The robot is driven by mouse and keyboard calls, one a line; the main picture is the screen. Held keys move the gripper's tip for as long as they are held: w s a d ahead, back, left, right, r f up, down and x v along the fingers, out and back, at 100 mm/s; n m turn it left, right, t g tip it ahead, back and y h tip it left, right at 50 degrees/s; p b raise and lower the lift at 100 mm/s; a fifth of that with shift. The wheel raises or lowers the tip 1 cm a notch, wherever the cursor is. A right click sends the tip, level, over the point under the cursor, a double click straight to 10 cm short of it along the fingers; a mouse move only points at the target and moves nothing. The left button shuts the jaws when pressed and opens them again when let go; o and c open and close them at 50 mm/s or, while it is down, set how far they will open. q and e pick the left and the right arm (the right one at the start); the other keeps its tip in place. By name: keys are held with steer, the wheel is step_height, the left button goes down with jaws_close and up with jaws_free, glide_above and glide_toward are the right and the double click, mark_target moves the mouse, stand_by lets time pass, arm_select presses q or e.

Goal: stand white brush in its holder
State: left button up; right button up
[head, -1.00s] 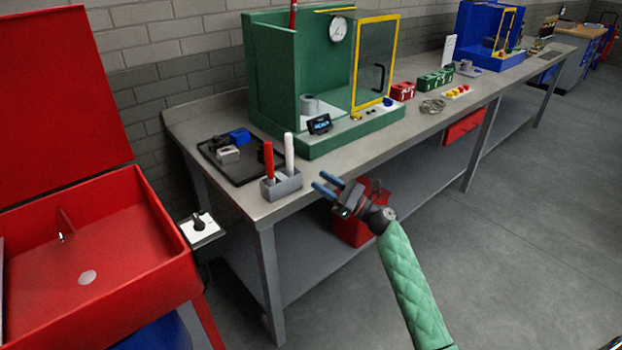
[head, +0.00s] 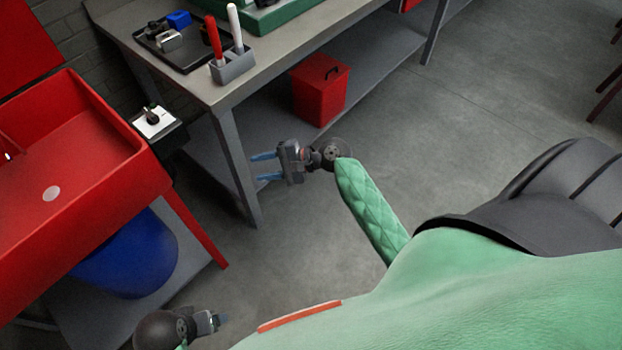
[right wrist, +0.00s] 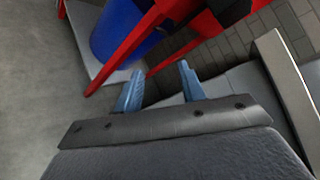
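The white brush (head: 235,27) stands upright in the grey holder (head: 233,67) at the near left end of the workbench, in the head view. A red brush (head: 213,40) stands beside it in the same holder. My right gripper (head: 264,168) is open and empty, low beside the bench's front leg and apart from the holder. Its two blue fingers also show spread in the right wrist view (right wrist: 158,88), with nothing between them. My left gripper (head: 221,320) is at the bottom left of the head view, small and partly seen; its finger state is unclear.
The workbench (head: 290,62) has a black tray (head: 186,56) with small parts behind the holder. A red bin (head: 320,90) stands on the lower shelf. A red sink-like basin (head: 85,160) is at left, above a blue drum (head: 130,260).

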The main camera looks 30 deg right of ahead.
arm_select(q)
steer(key=shift+a, duration=0.1)
arm_select(e)
steer(key=s+f+n+g+h, duration=0.1)
steer(key=s+f+n+h, duration=0.2)
steer(key=s, duration=0.6)
steer(key=s+f+n+g+h, duration=0.2)
steer(key=s+n+h, duration=0.2)
steer(key=s, duration=0.5)
steer(key=s+f+n+g+h, duration=0.2)
steer(key=s+f+n+h, duration=0.1)
steer(key=s+n, duration=0.4)
steer(key=shift+s+a+f+h, duration=0.35)
steer(key=shift+s+h, duration=0.35)
steer(key=shift+s, duration=0.25)
arm_select(q)
steer(key=shift+c, duration=0.4)
